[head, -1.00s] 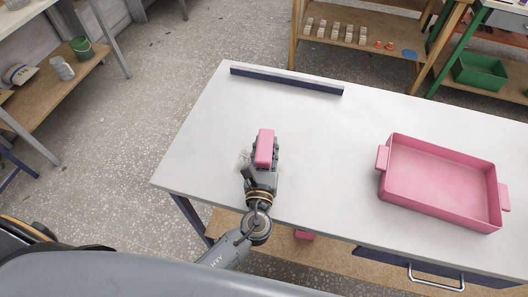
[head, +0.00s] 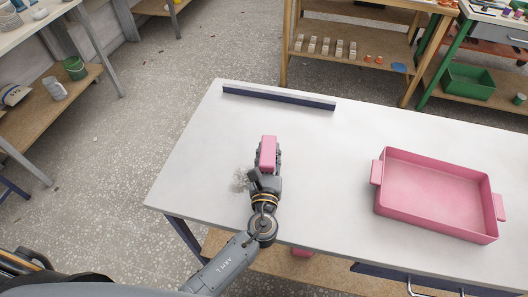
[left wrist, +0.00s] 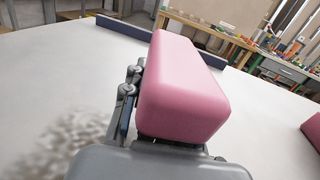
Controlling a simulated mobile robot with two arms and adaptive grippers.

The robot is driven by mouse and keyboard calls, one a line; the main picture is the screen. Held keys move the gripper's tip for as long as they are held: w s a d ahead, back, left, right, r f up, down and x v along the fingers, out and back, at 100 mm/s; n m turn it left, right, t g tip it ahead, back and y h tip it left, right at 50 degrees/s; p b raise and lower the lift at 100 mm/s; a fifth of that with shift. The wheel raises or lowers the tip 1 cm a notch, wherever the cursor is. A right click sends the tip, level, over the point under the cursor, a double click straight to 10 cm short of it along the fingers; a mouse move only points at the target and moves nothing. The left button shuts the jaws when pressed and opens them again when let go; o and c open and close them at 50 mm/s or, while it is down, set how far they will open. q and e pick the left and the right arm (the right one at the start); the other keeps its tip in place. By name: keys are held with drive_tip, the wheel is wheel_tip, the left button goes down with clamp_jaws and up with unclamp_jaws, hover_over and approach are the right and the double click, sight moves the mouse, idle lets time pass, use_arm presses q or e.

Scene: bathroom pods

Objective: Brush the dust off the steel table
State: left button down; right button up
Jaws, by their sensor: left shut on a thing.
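The steel table (head: 320,140) has a pale grey top. My left gripper (head: 266,160) is over its left half, shut on a pink block-shaped brush (head: 269,150). The brush body also shows in the left wrist view (left wrist: 185,88); its underside is hidden, so I cannot tell whether it touches the table. A grey patch of dust (head: 241,180) lies just left of the gripper in the head view. The dust also shows blurred at the lower left of the left wrist view (left wrist: 80,140). My right gripper is not in view.
A pink tray (head: 380,211) with two handles sits on the table's right half. A low dark-blue ledge (head: 280,98) runs along the far left edge. Wooden shelves (head: 350,65) stand behind. The table middle between brush and tray is clear.

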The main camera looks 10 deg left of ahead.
sight(270, 169)
use_arm(q)
drive_tip(key=shift+s+d+r, duration=0.1)
drive_tip(key=shift+s+d, duration=0.05)
drive_tip(key=shift+s+r+p, duration=0.15)
drive_tip(key=shift+s+p, duration=0.45)
drive_tip(key=shift+s, duration=2.2)
drive_tip(key=shift+s+r+p, duration=0.2)
drive_tip(key=shift+s+p, duration=0.1)
drive_tip(key=shift+s, duration=2.8)
drive_tip(key=shift+d+r, duration=0.1)
drive_tip(key=shift+d, duration=0.5)
drive_tip(key=shift+w+r, duration=0.1)
drive_tip(key=shift+w, duration=0.8)
drive_tip(key=shift+w+p, duration=0.35)
drive_tip(key=shift+w, duration=1.85)
drive_tip(key=shift+w+d+r, duration=0.1)
drive_tip(key=shift+w, duration=1.4)
drive_tip(key=shift+w+d+r, duration=0.1)
drive_tip(key=shift+w, duration=1.35)
